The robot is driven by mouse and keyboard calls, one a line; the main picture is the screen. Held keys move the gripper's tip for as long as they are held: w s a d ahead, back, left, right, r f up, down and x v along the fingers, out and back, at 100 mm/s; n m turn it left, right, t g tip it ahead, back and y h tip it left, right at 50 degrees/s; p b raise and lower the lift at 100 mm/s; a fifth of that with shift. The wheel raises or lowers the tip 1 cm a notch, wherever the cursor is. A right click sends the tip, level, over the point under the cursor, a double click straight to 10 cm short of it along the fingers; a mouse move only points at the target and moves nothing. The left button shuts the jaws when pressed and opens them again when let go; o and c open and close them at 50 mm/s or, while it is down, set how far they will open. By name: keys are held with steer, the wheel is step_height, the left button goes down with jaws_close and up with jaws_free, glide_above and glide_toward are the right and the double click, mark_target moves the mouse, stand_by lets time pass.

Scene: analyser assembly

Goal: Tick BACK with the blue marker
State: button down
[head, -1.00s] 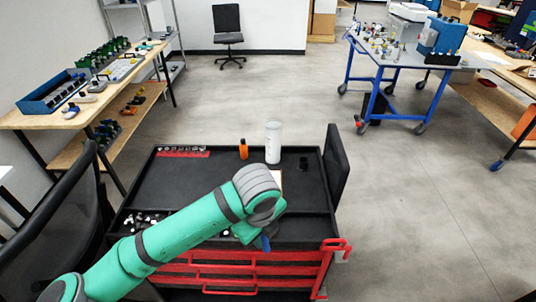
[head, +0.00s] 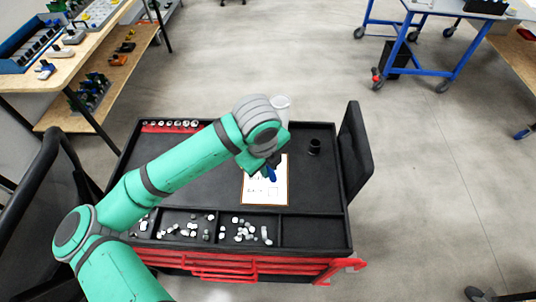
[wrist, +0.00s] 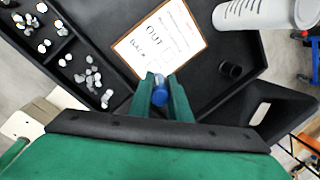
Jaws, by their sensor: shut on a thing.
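My gripper (wrist: 160,92) is shut on the blue marker (wrist: 159,97), seen end-on between the fingers in the wrist view. In the head view the marker (head: 270,174) shows as a small blue bit below my gripper (head: 266,168), over the sheet. The white sheet (head: 265,190) lies on the black cart top, on a brown-edged board. In the wrist view the sheet (wrist: 165,38) reads OUT and BACK, each beside a box, with BACK at the lower left. The gripper is just off the sheet's lower edge in that view. The marker's tip is hidden, so contact cannot be told.
Compartments of small pale parts (head: 240,232) line the cart's front. A black cup (head: 314,146) stands right of the sheet. A white cylinder (wrist: 262,12) stands behind it. A black chair-like panel (head: 355,150) is at the cart's right. The cart top left of the sheet is clear.

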steer(key=shift+w+f, duration=0.25)
steer(key=shift+f, duration=0.2)
steer(key=shift+s+f, duration=0.15)
steer(key=shift+f, duration=1.1)
steer(key=shift+s+f, duration=0.15)
steer(key=shift+f, duration=1.1)
steer(key=shift+f, duration=0.2)
steer(key=shift+w+f, duration=0.1)
steer(key=shift+f, duration=0.25)
steer(key=shift+a, duration=0.1)
steer(key=shift+f, duration=0.1)
